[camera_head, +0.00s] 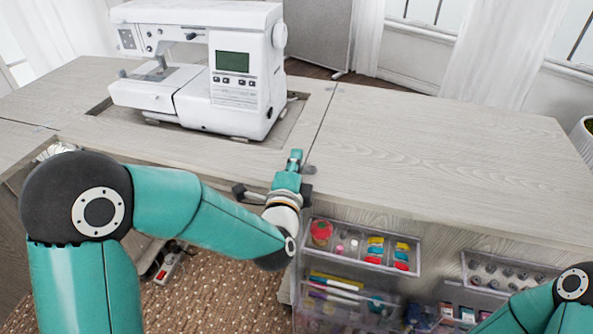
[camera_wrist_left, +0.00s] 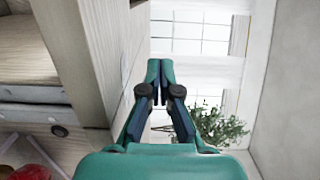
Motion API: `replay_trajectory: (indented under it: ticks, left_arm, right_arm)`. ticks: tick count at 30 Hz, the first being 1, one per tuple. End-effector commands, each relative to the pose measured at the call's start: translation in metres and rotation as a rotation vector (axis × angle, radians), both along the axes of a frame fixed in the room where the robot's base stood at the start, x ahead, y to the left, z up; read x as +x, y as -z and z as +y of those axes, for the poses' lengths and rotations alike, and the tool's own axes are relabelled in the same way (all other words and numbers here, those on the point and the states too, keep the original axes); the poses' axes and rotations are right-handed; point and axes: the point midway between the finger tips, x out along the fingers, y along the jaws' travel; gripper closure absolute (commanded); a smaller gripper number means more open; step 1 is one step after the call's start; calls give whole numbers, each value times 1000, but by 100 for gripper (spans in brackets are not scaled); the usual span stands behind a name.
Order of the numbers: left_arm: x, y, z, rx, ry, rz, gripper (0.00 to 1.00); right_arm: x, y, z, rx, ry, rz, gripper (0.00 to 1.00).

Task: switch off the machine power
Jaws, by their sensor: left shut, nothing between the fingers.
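The white sewing machine (camera_head: 236,85) stands in the recess of the cabinet top, its screen (camera_head: 232,61) facing me. I cannot make out a power switch on it. A small pale unit with a red part (camera_head: 168,264) lies low under the cabinet, partly behind my left arm; I cannot tell what it is. My left gripper (camera_head: 295,155) is shut and empty at the cabinet's front edge, to the right of the machine and apart from it. Its closed fingers also show in the left wrist view (camera_wrist_left: 160,68). Only part of my right arm shows at lower right; its gripper is out of view.
The cabinet top (camera_head: 430,150) is clear on the right. Below its front edge, clear trays (camera_head: 361,246) hold colourful sewing supplies. A second tray (camera_head: 510,271) holds several bobbin-like pieces. A patterned rug (camera_head: 215,290) covers the floor. The left wrist view shows a leafy plant (camera_wrist_left: 218,127) and a window.

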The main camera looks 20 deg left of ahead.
Motion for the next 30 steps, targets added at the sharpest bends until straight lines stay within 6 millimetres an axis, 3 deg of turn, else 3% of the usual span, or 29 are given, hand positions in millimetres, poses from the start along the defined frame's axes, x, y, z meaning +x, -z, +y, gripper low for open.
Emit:
replay_trajectory:
  ticks: [3, 9, 30]
  left_arm:
    - [-21, -1, -8, 1, 3, -1, 100]
    - [-37, -1, -13, 0, 0, -1, 100]
    - [-39, -1, -14, 0, -1, -2, 100]
  right_arm:
    - [0, -1, 0, 0, 0, 0, 60]
    - [0, -1, 0, 0, 0, 0, 60]
    - [0, -1, 0, 0, 0, 0, 60]
